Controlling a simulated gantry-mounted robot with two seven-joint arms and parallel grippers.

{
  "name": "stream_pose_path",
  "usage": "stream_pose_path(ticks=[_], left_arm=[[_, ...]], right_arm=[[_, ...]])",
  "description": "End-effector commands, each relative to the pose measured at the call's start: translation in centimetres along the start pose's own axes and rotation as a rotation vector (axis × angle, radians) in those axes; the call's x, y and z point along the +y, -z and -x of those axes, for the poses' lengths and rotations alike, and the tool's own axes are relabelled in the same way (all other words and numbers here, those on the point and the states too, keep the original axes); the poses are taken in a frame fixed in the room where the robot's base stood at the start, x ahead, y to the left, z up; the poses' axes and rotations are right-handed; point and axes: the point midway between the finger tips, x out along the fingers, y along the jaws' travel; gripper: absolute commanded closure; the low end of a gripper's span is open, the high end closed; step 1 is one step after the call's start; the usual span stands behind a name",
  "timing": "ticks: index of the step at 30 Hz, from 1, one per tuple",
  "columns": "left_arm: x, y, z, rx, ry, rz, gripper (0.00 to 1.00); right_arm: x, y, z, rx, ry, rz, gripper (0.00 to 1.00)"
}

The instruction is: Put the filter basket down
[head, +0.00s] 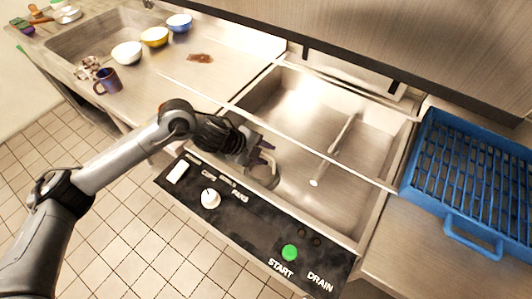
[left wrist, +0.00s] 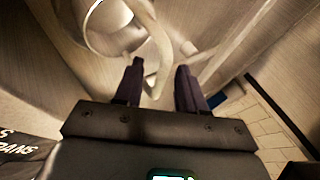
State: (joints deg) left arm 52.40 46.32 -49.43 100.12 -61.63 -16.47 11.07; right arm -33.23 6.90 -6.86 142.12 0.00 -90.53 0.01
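The filter basket (head: 262,179) is a round metal cup at the near left of the open machine basin (head: 300,185). In the left wrist view the filter basket (left wrist: 112,22) shows at the top, with its curved handle (left wrist: 159,52) reaching down between the fingers. My left gripper (head: 264,156) is just above the basket. In the wrist view the left gripper (left wrist: 158,88) has its dark fingers apart, with gaps beside the handle. I cannot tell what the basket's underside touches. My right gripper is not in view.
A black control panel (head: 255,222) with a white knob and green start button runs along the front. A thin metal arm (head: 334,150) lies in the basin. A blue rack (head: 470,180) stands at right. Bowls (head: 155,37) and a mug (head: 107,81) stand on the left counter.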

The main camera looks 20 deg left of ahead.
Motion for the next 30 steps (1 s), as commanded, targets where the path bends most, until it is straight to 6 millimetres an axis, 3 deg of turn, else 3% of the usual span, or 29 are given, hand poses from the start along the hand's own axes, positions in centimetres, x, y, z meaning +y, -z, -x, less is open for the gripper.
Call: stream_pose_path(ticks=[15,21,30], left_arm=[[0.0,-0.1,8.8,-0.001,0.002,-0.002,0.6],[0.0,0.0,10.4,0.0,0.0,-0.001,0.6],[0.0,0.0,10.7,0.0,0.001,0.0,0.6]], right_arm=[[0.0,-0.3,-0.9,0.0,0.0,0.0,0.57],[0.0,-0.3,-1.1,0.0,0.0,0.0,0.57],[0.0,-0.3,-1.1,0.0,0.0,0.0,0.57]])
